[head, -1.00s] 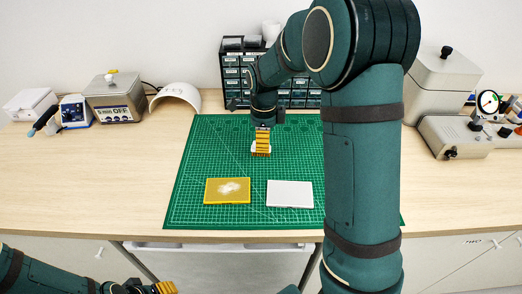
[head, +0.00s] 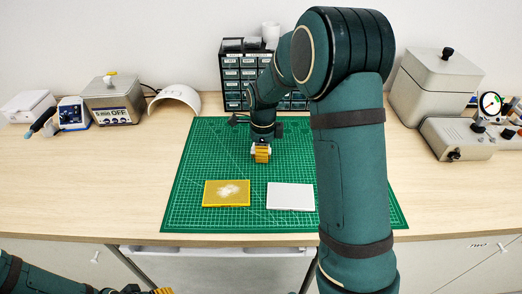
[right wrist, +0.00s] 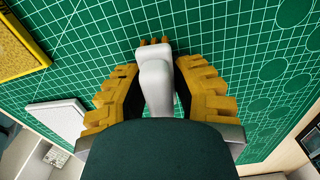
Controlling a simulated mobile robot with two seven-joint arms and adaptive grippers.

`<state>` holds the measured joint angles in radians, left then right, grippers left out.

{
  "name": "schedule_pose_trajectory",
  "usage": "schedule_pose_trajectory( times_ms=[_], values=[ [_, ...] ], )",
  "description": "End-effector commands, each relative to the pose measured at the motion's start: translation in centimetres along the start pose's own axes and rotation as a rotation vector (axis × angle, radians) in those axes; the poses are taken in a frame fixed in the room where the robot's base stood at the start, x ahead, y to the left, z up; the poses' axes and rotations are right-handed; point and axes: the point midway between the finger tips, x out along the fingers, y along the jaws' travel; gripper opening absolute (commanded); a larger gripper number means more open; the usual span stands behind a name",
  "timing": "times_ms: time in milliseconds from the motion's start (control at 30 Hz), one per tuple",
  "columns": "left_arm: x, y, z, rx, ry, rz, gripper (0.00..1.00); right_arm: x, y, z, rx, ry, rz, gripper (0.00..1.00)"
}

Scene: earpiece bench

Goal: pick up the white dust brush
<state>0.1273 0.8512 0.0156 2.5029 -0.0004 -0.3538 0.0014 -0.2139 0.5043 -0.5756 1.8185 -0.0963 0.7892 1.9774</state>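The white dust brush (right wrist: 155,85) is between the two yellow fingers of my right gripper (right wrist: 158,72) in the right wrist view. Its pale handle points toward the camera, and yellow bristles show at its far end. The fingers stand apart on either side of it, with narrow dark gaps along the handle. In the head view, my right gripper (head: 262,154) is low over the mat, and only white bits of the brush show around its fingers. My left gripper (head: 160,291) is barely in view at the bottom edge, and its opening cannot be judged.
A green cutting mat (head: 195,160) covers the middle of the bench. A yellow plate with white powder (head: 227,193) and a light grey plate (head: 291,197) lie in front of the brush. A drawer cabinet (head: 232,75) stands behind. The mat left of the gripper is clear.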

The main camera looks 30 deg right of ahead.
Motion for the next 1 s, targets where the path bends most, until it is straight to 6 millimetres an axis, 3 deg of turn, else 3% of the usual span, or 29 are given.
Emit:
schedule_pose_trajectory(
  times_ms=[367,800,1000],
  values=[
    [-0.3,0.1,0.0,0.000,-0.001,0.000,0.47,-0.8,0.0,0.0,0.000,-0.001,-0.001,0.00],
    [-2.5,0.9,0.2,-0.002,-0.012,0.001,0.47,-8.6,-0.1,0.1,-0.001,-0.002,-0.003,0.00],
    [-2.8,1.1,0.3,-0.002,-0.014,0.001,0.47,-10.0,0.0,0.0,0.000,0.000,-0.001,0.00]
  ],
)
